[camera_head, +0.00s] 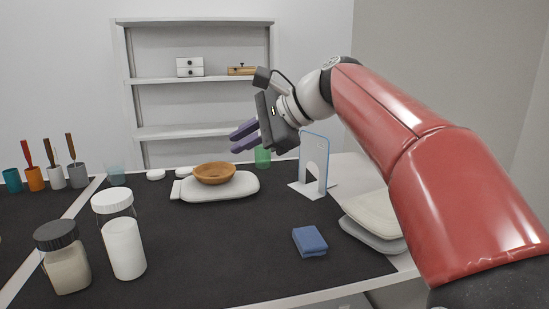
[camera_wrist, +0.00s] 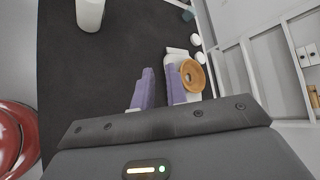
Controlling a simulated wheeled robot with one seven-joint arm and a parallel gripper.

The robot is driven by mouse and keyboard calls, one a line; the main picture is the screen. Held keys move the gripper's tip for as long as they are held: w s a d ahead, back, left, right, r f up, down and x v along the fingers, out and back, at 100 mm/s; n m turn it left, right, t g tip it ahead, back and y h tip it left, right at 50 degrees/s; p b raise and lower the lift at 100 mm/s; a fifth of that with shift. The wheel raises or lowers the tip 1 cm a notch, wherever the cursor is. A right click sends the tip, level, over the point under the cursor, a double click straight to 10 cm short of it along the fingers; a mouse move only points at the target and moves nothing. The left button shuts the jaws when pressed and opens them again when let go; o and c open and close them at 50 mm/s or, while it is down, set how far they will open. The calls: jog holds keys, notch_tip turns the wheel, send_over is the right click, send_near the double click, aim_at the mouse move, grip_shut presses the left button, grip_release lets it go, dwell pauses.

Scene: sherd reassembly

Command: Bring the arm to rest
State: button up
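My gripper (camera_head: 233,144) is up in the air over the back of the dark work mat, with its two purple fingers pointing left. In the wrist view my gripper (camera_wrist: 160,72) shows a gap between the fingers and nothing held. An orange-brown bowl (camera_head: 214,173) sits on a white cushion (camera_head: 243,187) on the mat, below and left of the fingers and apart from them. The bowl also shows in the wrist view (camera_wrist: 200,75), just right of the fingers. Any joins in the bowl are too small to tell.
Jars (camera_head: 68,265) and a white-lidded container (camera_head: 113,201) stand front left. A blue block (camera_head: 309,241), a white-and-blue arched stand (camera_head: 324,150) and stacked pale pads (camera_head: 375,215) are on the right. A green cup (camera_head: 262,158) stands behind. The mat's middle (camera_head: 220,245) is clear.

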jog(key=s+d+f+n+h+b, duration=0.1)
jog(key=s+d+f+n+h, duration=0.2)
jog(key=s+d+f, duration=0.4)
jog(key=s+d+f+n+t+h, duration=0.1)
jog(key=s+d+f+n+h, duration=0.3)
jog(key=f, duration=0.9)
jog(key=s+d+f+n+h+b, duration=0.1)
jog(key=s+d+f+n+h, duration=0.2)
jog(key=s+d+f, duration=0.7)
jog(key=s+n, duration=0.1)
jog(key=s, duration=0.2)
jog(key=shift+n+h+b, duration=0.35)
jog(key=shift+n+h, duration=0.05)
jog(key=shift+d+f, duration=0.1)
